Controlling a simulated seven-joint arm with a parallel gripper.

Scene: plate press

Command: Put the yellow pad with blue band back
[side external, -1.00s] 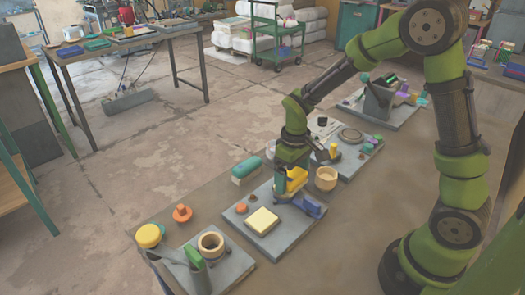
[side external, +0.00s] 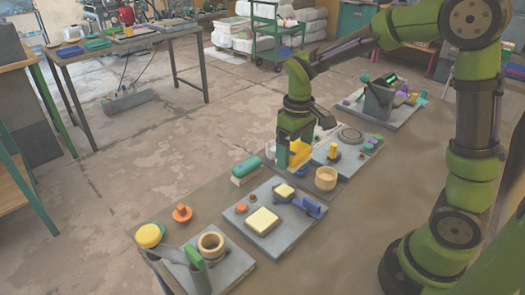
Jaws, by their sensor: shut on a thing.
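My gripper (side external: 296,160) is in the air above the far side of the near grey plate. It is shut on a yellow pad (side external: 299,152), which shows between and beside the fingers. A little blue shows just under the pad; I cannot tell whether it is the pad's band or something behind. On the near grey plate (side external: 283,238) below lie a larger pale yellow pad (side external: 262,220) and a small yellow pad on a dark block (side external: 284,190). A blue part (side external: 309,207) stands to the right of them.
A green-topped block (side external: 246,167) lies left of my gripper and a tan cup (side external: 326,178) right of it. An orange knob (side external: 182,213) and a station with a tan ring (side external: 211,244) are at the near left. A farther plate holds a round disc (side external: 350,135).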

